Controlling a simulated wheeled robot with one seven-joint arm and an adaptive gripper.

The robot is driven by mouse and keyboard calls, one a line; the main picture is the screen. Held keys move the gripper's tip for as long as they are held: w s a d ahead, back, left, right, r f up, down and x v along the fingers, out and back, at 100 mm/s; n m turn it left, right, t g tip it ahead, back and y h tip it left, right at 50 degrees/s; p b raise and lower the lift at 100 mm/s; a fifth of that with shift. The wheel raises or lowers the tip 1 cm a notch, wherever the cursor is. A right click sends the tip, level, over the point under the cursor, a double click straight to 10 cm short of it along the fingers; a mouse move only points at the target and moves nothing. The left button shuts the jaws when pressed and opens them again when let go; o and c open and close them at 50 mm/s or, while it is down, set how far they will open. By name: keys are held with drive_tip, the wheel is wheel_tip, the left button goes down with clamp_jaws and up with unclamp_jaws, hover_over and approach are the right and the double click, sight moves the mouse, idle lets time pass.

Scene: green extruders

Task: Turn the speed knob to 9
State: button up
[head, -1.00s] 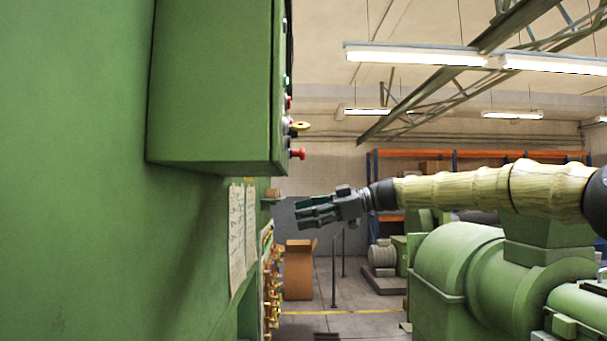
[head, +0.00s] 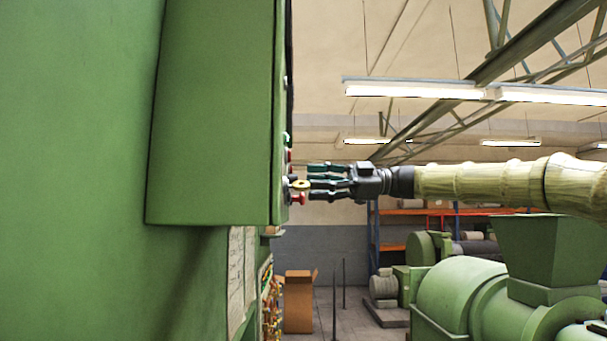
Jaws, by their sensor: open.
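A green control cabinet (head: 215,120) hangs on the left, seen nearly edge-on. Its front panel faces right, and several small controls stick out of it. They include a yellow ringed control (head: 300,185) and a red knob or button (head: 298,199) near the panel's lower part. I cannot tell which control is the speed knob, and no scale or number can be read. My gripper (head: 318,182) is open, level with these controls and pointing left at the panel. Its fingertips are at or very near the yellow control; contact cannot be told.
Papers (head: 241,270) and colourful wiring or fittings (head: 268,300) are on the green wall below the cabinet. A green machine (head: 455,285) stands under my arm at the right. A brown box-like stand (head: 298,300) and orange-blue shelving (head: 375,225) are farther back.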

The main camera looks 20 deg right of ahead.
drive_tip(key=shift+p+x, duration=0.65)
drive_tip(key=shift+x, duration=1.15)
drive_tip(key=shift+f, duration=0.1)
drive_tip(key=c, duration=1)
